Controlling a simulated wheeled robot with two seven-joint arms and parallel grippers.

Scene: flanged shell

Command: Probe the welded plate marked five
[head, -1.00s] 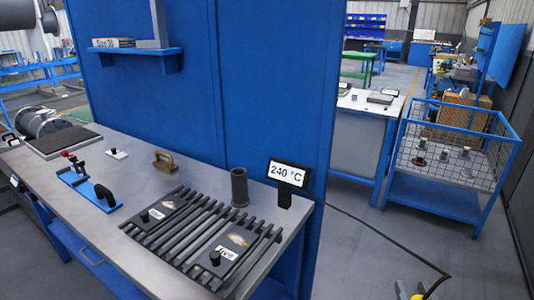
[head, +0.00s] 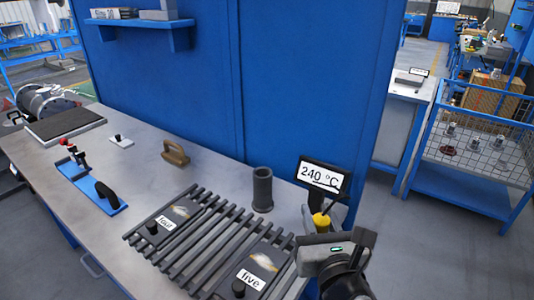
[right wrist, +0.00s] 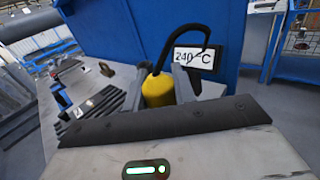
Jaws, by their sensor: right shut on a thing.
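The plate labelled "five" (head: 262,264) lies on the right end of a dark slatted rack (head: 205,243), with a black knob and a pale weld patch. The plate labelled "four" (head: 170,222) lies at the rack's left end. My right gripper (head: 318,222) is at the bench's right end, right of plate five and apart from it. It is shut on a yellow-handled probe (head: 321,219), which also shows between the fingers in the right wrist view (right wrist: 158,90). The probe's tip is hidden. My left gripper is not in view.
A display reading 240 °C (head: 323,176) stands just behind my right gripper. A dark upright tube (head: 262,190) stands behind the rack. A brown handled block (head: 175,153) and a blue fixture (head: 92,187) are farther left. A blue wall panel (head: 300,80) closes the back.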

